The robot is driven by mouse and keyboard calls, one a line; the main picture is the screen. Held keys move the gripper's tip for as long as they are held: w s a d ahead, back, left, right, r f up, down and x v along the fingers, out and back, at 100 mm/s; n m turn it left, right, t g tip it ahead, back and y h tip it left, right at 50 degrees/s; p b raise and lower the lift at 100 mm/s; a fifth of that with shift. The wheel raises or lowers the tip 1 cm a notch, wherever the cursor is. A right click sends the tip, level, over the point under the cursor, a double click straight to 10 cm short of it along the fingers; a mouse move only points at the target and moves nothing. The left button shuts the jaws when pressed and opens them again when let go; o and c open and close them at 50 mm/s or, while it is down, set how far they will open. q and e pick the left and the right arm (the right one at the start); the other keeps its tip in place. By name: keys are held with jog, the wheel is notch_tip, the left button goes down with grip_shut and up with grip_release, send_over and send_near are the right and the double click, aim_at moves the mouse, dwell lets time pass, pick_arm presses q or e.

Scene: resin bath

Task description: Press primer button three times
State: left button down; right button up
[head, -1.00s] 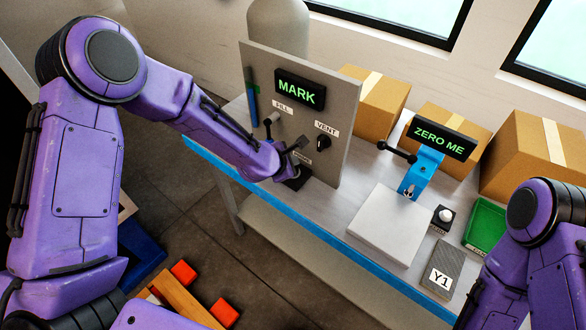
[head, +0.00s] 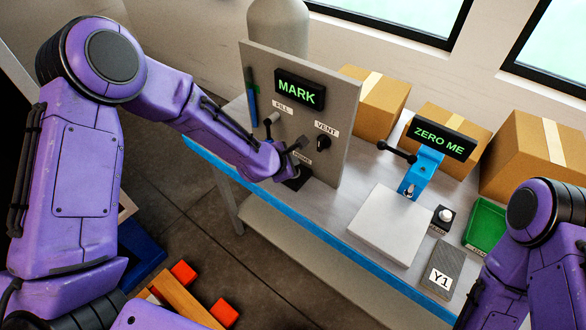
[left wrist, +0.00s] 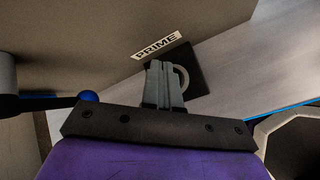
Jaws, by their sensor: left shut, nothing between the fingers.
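The primer button sits on a black square base (left wrist: 197,75) under the PRIME label (left wrist: 157,45), low on the grey panel. In the left wrist view a pale round rim (left wrist: 183,76) shows on that base, and my fingers hide most of the button. My left gripper (left wrist: 163,68) is shut and empty, its fingertips right in front of the button. Whether they touch it or how far it is pressed I cannot tell. In the head view the left gripper (head: 297,152) is at the panel's lower part and partly covers the PRIME label. My right gripper is out of view.
The grey panel (head: 340,150) carries a MARK display (head: 299,90), a FILL lever (head: 269,130) and a VENT knob (head: 322,145). A white plate (head: 390,225), a blue stand (head: 422,172), a green tray (head: 487,223) and a Y1 block (head: 450,262) are on the bench to the right.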

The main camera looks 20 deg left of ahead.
pick_arm(q)
jog(key=shift+f, duration=0.45)
jog(key=shift+f+b, duration=0.55)
jog(key=shift+b, duration=0.1)
dwell(0.7)
jog(key=shift+r+p, duration=0.95)
jog(key=shift+r, duration=0.05)
jog(key=shift+r, duration=0.1)
notch_tip(320, 180, up, 5)
jog(key=p, duration=0.4)
jog(key=shift+p, duration=0.4)
